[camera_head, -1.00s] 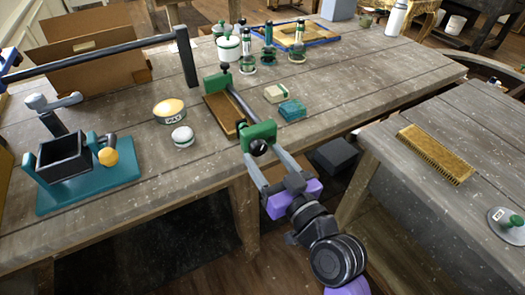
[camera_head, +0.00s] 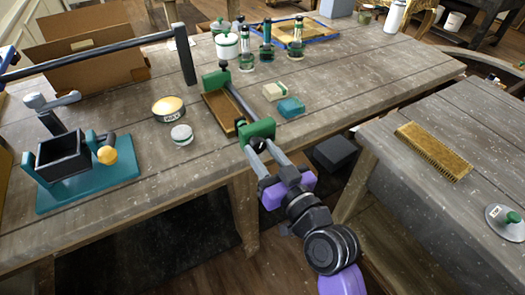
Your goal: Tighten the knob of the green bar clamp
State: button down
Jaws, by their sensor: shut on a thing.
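The green bar clamp (camera_head: 257,131) lies at the front edge of the wooden table, its grey bar running back to a far green jaw (camera_head: 217,80). A brown board (camera_head: 219,109) lies along the clamp between its jaws. The dark round knob (camera_head: 258,145) sits on the near face of the front jaw, facing me. My gripper (camera_head: 262,157) reaches up to it from the lower right, with its two grey fingers on either side of the knob and shut on it. The fingers partly hide the knob.
A second table with a brush (camera_head: 435,150) is at the right.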

jog(key=m, duration=0.3)
jog(key=shift+m+p, duration=0.3)
jog(key=shift+p, duration=0.1)
jog(key=shift+m+p, duration=0.35)
jog(key=shift+m, duration=0.95)
jog(key=shift+d+f, duration=0.1)
jog(key=c, duration=0.9)
grip_release()
jog(key=b+v, duration=0.1)
jog(key=v, duration=0.6)
jog(key=shift+s+d+b, duration=0.2)
jog(key=shift+s+b, duration=0.15)
